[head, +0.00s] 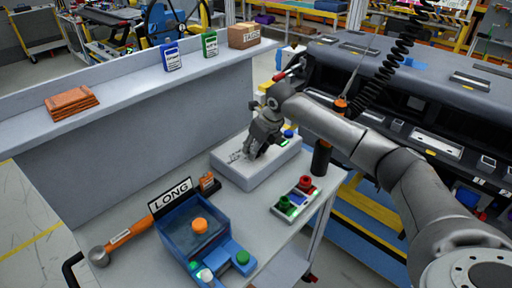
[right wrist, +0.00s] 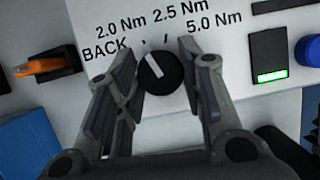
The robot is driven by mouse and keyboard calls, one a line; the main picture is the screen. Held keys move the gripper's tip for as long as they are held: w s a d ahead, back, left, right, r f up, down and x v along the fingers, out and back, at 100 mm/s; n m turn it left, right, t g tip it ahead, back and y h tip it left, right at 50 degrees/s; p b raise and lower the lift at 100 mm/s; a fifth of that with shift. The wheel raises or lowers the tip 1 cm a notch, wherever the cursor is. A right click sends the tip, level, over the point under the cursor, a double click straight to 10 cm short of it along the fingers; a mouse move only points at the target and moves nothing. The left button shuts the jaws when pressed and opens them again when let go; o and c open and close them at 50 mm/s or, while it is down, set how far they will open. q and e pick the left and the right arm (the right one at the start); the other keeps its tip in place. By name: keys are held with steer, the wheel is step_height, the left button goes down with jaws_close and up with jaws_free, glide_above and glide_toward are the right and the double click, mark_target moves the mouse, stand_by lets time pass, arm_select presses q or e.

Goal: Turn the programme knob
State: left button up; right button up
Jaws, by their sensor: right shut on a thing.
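The programme knob (right wrist: 160,73) is a round black dial with a white pointer mark, on a white panel (right wrist: 225,50). The panel reads BACK, 2.0 Nm, 2.5 Nm and 5.0 Nm around the knob. The pointer leans up and slightly left, towards the 2.0 Nm side. My right gripper (right wrist: 158,85) has its fingers on both sides of the knob and is shut on it. In the head view, my right gripper (head: 254,148) reaches down onto the white box (head: 237,174) and hides the knob. My left gripper is not in view.
A black switch with a lit green strip (right wrist: 271,75) and a blue button (right wrist: 310,50) sit right of the knob. On the bench stand a blue tray (head: 168,226) by a LONG sign (head: 170,194) and a red-and-green button box (head: 283,211). A shelf wall (head: 110,140) rises behind.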

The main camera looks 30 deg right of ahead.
steer(key=o, duration=1)
steer(key=shift+r, duration=0.1)
steer(key=v, duration=1.2)
